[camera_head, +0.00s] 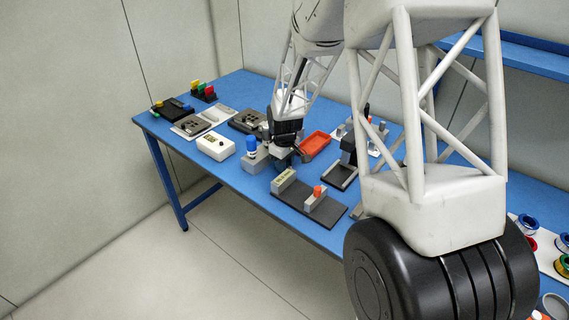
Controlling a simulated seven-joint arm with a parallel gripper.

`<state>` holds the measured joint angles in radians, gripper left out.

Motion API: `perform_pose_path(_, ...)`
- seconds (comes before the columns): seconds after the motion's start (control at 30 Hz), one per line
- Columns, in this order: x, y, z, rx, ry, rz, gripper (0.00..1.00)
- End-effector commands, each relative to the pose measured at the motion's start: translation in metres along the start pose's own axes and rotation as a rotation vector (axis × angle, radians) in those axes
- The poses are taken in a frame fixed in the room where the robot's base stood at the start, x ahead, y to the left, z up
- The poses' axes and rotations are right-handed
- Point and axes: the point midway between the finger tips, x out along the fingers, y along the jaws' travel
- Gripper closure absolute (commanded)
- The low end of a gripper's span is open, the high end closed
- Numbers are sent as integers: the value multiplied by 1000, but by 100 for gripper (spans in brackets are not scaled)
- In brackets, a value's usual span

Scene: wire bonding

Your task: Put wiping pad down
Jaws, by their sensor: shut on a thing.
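My gripper (287,152) is over the middle of the blue table, low among the items there. It is small and dark in the view, and its fingertips are hard to make out. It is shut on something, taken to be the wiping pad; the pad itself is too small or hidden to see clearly. I cannot tell whether what it holds touches the table.
Around the gripper stand a blue-capped item (251,146), a red tray (315,143) and a dark plate (324,212) with two grey blocks. A white box (215,146) is left. Bare blue table (232,176) shows at the front left.

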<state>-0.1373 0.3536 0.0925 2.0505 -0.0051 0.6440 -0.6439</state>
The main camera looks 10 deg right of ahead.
Motion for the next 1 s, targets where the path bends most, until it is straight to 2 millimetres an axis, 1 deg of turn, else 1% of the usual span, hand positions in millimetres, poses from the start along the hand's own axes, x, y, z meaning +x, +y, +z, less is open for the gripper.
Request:
perform_pose_path(0.07,2,0,0,0,0,0,99)
perform_pose_path(0.1,2,0,0,0,0,0,66)
perform_pose_path(0.23,2,0,0,0,0,0,46)
perform_pose_path(0.27,2,0,0,0,0,0,44)
perform_pose_path(0.67,-1,0,0,0,0,0,44)
perform_pose_path(0.87,-13,0,0,0,1,1,44)
perform_pose_path(1.0,-28,0,0,0,2,1,44)
